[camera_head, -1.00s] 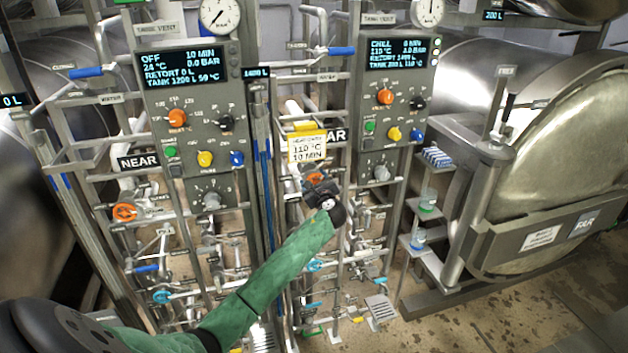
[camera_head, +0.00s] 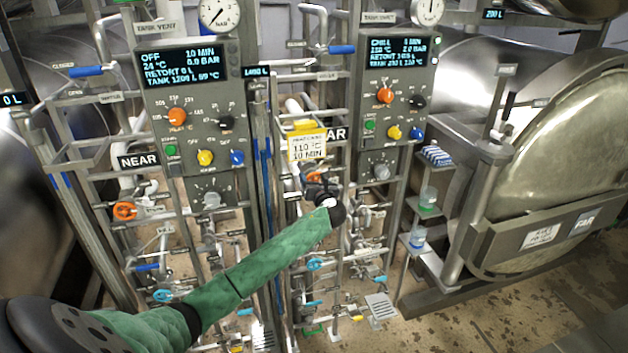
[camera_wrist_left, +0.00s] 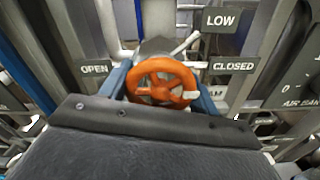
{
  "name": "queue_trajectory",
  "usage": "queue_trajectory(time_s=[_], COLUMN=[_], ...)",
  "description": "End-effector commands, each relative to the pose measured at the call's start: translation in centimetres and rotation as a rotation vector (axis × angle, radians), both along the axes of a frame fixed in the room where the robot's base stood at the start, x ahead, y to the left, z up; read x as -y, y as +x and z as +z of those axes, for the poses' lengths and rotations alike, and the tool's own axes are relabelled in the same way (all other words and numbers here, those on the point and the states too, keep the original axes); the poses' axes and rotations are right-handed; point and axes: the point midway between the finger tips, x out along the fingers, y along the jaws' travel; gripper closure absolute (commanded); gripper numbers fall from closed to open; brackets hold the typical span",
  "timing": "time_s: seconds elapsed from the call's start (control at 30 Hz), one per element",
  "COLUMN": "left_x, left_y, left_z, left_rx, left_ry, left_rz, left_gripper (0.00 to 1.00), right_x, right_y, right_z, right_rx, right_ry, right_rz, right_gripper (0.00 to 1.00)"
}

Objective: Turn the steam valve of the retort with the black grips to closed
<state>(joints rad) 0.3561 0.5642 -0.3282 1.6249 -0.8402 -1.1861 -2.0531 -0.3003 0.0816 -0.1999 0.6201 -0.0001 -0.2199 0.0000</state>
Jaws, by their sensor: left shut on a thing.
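The orange steam valve wheel (camera_wrist_left: 160,82) sits between the two blue fingers of my left gripper (camera_wrist_left: 163,88) in the left wrist view. The fingers are shut on its rim from both sides. A pale tab on the wheel points right, toward the CLOSED label (camera_wrist_left: 233,66); the OPEN label (camera_wrist_left: 94,68) is on the left. A label ending in "AM" is partly hidden behind the wheel. In the head view my left gripper (camera_head: 318,186) mostly covers this orange wheel (camera_head: 314,177), below the FAR sign. My right gripper is not in view. I cannot make out any black grips.
The NEAR panel (camera_head: 190,100) stands left, with another orange wheel (camera_head: 124,211) below it. The FAR panel (camera_head: 392,110) and the far retort door (camera_head: 550,170) are right. Pipes and blue-handled valves crowd around my arm. A shelf post with cups (camera_head: 428,197) stands right of the pipes.

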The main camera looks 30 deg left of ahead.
Motion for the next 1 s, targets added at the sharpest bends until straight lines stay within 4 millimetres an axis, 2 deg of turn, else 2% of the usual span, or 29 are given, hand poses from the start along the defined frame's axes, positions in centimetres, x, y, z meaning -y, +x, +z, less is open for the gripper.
queue_trajectory(time_s=[0.53,0.57,0.67,1.0], left_x=[0.11,0.11,0.08,0.28], left_y=[-0.08,-0.08,-0.07,-0.22], left_z=[-0.44,-0.45,-0.36,-0.29], left_rx=[-0.024,-0.024,-0.023,-0.020], left_ry=[0.015,0.015,0.014,0.015], left_rz=[-0.001,-0.001,0.000,-0.001], left_gripper=[0.61,0.35,0.17,0.17], right_x=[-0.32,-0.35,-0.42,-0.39], right_y=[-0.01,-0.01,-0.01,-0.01], right_z=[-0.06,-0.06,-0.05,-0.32], right_rx=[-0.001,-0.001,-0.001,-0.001], right_ry=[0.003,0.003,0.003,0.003], right_rz=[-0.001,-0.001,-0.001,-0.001], right_gripper=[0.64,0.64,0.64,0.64])
